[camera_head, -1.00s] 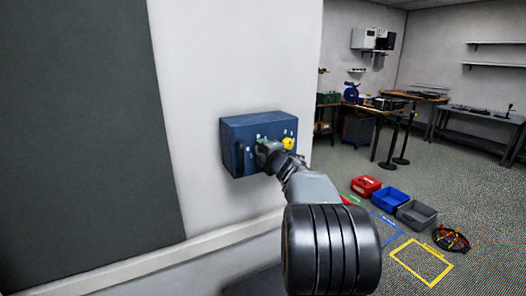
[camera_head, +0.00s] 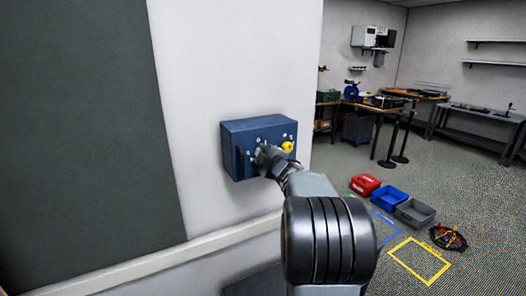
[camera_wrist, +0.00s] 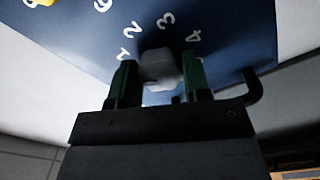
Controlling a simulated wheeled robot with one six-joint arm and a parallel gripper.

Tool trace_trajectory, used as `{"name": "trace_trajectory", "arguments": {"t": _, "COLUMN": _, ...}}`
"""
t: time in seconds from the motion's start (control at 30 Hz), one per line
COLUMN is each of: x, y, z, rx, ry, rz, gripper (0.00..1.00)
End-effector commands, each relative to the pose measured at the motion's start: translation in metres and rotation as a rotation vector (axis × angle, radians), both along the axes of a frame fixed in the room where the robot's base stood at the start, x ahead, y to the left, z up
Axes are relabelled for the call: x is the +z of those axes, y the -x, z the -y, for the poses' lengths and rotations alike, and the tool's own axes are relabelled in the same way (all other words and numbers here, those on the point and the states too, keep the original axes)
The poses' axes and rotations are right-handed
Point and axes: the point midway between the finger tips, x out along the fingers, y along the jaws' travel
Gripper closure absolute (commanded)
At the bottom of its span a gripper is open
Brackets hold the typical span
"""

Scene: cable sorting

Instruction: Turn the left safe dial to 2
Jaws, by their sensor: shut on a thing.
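The blue safe (camera_head: 238,133) is fixed to the white wall, and its front also shows in the wrist view (camera_wrist: 225,35). The left dial (camera_wrist: 160,66) is a pale grey knob with white numbers around it; 1, 2, 3 and 4 are readable in the wrist view. My gripper (camera_wrist: 160,80) is shut on this dial, with one green fingertip on each side. In the head view my gripper (camera_head: 264,154) partly hides the dial. I cannot tell which number the dial points to. The yellow right dial (camera_head: 287,147) is free; its edge shows in the wrist view (camera_wrist: 42,2).
A dark handle (camera_wrist: 254,88) sticks out beside the left dial. Red (camera_head: 365,185), blue (camera_head: 389,197) and grey (camera_head: 414,212) bins stand on the floor to the right, near a yellow floor outline (camera_head: 420,262) and a cable bundle (camera_head: 448,237).

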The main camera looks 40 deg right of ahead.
Motion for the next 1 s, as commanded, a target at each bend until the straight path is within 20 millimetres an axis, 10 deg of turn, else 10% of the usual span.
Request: {"name": "trace_trajectory", "arguments": {"t": 1.0, "x": 0.002, "y": 0.0, "z": 0.0001, "rx": -0.001, "ry": -0.898, "rz": 0.122, "gripper": 0.79}}
